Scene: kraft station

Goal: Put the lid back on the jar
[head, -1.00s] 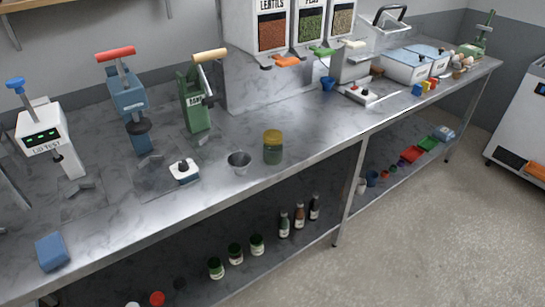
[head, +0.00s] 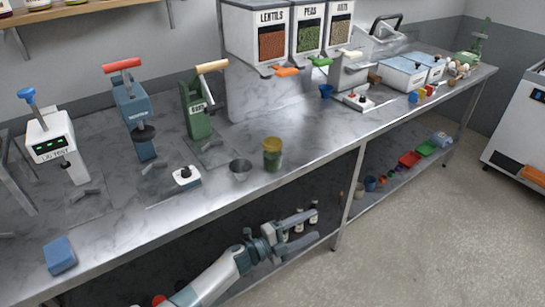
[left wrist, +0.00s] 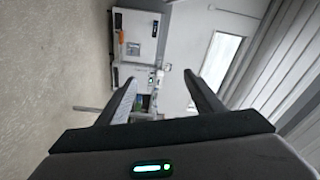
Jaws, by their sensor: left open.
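A glass jar (head: 272,160) with green-brown contents stands upright on the marble counter. Its top has a yellow band (head: 272,144); I cannot tell whether this is a seated lid. No separate loose lid is clear to me. My left gripper (head: 312,229) is in front of the counter, lower than its top and to the lower right of the jar, well apart from it. In the left wrist view its two fingers (left wrist: 163,95) are spread with nothing between them. My right gripper is not in view.
A metal cup (head: 240,169) stands just left of the jar. A white device with a black knob (head: 186,177), a green press (head: 197,112) and a blue sponge (head: 60,255) are farther left. Bottles (head: 313,212) on the lower shelf are partly behind my gripper.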

